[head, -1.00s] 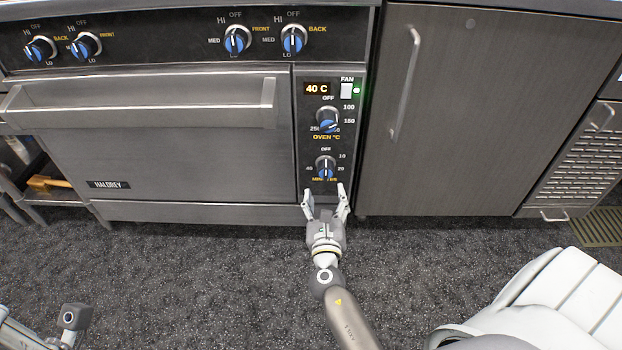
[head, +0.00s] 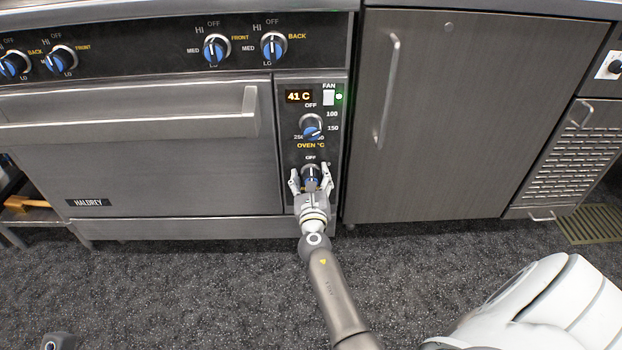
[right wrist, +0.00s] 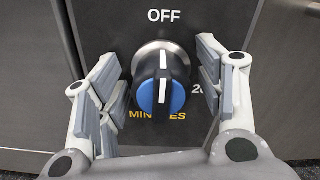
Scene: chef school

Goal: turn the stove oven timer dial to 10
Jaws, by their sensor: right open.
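The timer dial (head: 311,174) is the lower knob on the oven's control panel, under the oven temperature knob (head: 311,127). My right gripper (head: 311,182) is open, with one finger on each side of the dial; in the right wrist view (right wrist: 160,92) gaps show between dial and fingers. The fingers hide most of the dial's numbers; part of a 20 shows.
The oven door handle (head: 130,129) sticks out left of the panel. A row of burner knobs (head: 216,49) runs above. A grey cabinet (head: 480,110) with a vertical handle stands at right. The dark floor in front is clear.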

